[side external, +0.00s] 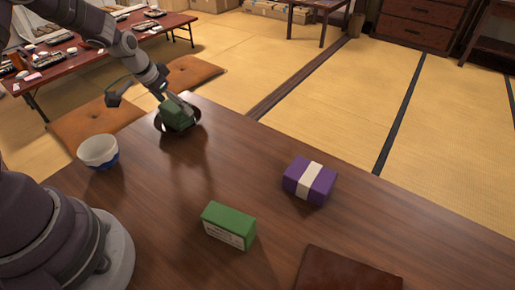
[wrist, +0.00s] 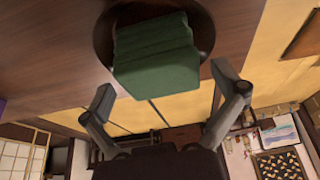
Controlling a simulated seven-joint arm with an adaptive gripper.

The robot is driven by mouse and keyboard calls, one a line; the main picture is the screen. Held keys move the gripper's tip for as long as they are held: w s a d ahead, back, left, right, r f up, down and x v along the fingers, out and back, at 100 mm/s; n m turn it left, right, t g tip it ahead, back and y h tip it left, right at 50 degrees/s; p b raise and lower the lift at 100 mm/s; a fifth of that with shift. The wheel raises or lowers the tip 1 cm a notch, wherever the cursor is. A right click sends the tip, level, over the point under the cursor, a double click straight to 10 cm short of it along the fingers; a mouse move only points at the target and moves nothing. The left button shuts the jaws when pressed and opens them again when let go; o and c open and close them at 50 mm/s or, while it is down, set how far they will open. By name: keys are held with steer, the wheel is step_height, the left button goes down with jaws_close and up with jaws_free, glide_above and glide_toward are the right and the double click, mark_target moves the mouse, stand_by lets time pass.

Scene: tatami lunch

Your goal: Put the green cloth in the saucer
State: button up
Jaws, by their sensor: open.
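The green cloth (side external: 176,116), a folded dark green block, sits in the dark round saucer (side external: 198,122) at the far edge of the wooden table. In the wrist view the cloth (wrist: 155,60) lies over the saucer (wrist: 205,28), with the saucer's rim showing on both sides. My gripper (side external: 181,100) is right at the cloth, just above it. In the wrist view my gripper (wrist: 162,80) is open, with one finger on each side of the cloth's near end and gaps between. The cloth's underside is hidden.
A white and blue bowl (side external: 98,151) stands left of the saucer. A purple box with a white band (side external: 310,180), a green box with a white label (side external: 229,225) and a brown flat item (side external: 345,272) lie nearer. The table's middle is clear.

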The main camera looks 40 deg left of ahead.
steer(key=s+d+r, duration=0.4)
steer(key=r, duration=0.4)
steer(key=s+d+r, duration=0.3)
steer(key=s+r, duration=0.1)
steer(key=r, duration=0.3)
steer(key=s+d+r+t, duration=0.1)
steer(key=s+d, duration=0.5)
steer(key=s, duration=0.2)
steer(key=shift+s+r, duration=0.35)
steer(key=shift+r, duration=0.05)
